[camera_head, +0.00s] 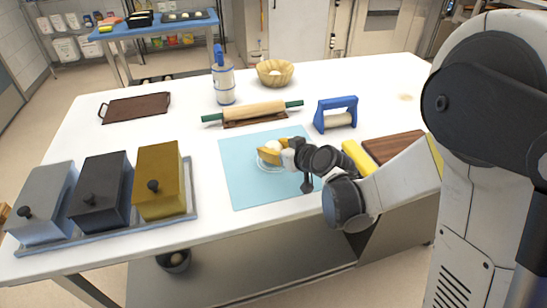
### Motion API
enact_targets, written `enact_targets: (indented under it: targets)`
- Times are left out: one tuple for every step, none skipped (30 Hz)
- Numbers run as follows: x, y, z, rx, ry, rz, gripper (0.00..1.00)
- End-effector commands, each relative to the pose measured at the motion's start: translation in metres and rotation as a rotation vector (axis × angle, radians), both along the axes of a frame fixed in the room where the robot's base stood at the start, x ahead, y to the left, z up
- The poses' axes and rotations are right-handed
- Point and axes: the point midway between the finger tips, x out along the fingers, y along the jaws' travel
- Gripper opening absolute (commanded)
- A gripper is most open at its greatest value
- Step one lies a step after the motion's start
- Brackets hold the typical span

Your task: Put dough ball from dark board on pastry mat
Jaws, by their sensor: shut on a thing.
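The light blue pastry mat (238,183) lies flat in the middle of the white table. My gripper (272,150) is over the mat with yellow fingers, shut on a pale dough ball (271,147) that the fingers partly hide. A pale ring shows on the mat just under the ball. I cannot tell whether the ball touches the mat. A dark brown board (136,107) with handles lies bare at the back left. A brown wooden board (393,146) lies at the right, partly behind my arm, with no ball visible on it.
A rolling pin (254,110) with green handles lies behind the mat. A blue-framed roller (337,115) stands right of it. A canister (223,82) and a basket (275,73) stand at the back. Lidded tins (160,180) stand at the left front. The mat's left part is clear.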

Motion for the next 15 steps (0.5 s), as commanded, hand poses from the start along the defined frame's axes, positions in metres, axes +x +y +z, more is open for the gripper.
enact_targets:
  targets:
    - [0.0, 0.0, -0.015, 0.0, 0.0, 0.0, 0.18]
    - [0.0, 0.0, -0.019, 0.0, 0.0, 0.0, 0.18]
    - [0.0, 0.0, -0.023, 0.0, 0.0, 0.0, 0.18]
    - [0.0, 0.0, -0.025, 0.0, 0.0, 0.0, 0.18]
    - [0.0, 0.0, -0.025, 0.0, 0.0, 0.0, 0.18]
    - [0.0, 0.0, -0.023, 0.0, 0.0, 0.0, 0.18]
    - [0.0, 0.0, -0.023, 0.0, 0.0, 0.0, 0.18]
    - [0.0, 0.0, -0.022, 0.0, 0.0, 0.0, 0.18]
    - [0.0, 0.0, -0.022, 0.0, 0.0, 0.0, 0.18]
    - [0.0, 0.0, -0.022, 0.0, 0.0, 0.0, 0.18]
    - [0.0, 0.0, -0.022, 0.0, 0.0, 0.0, 0.18]
    - [0.0, 0.0, -0.023, 0.0, 0.0, 0.0, 0.18]
    - [0.0, 0.0, -0.024, 0.0, 0.0, 0.0, 0.18]
    - [0.0, 0.0, -0.025, 0.0, 0.0, 0.0, 0.18]
    - [0.0, 0.0, -0.025, 0.0, 0.0, 0.0, 0.52]
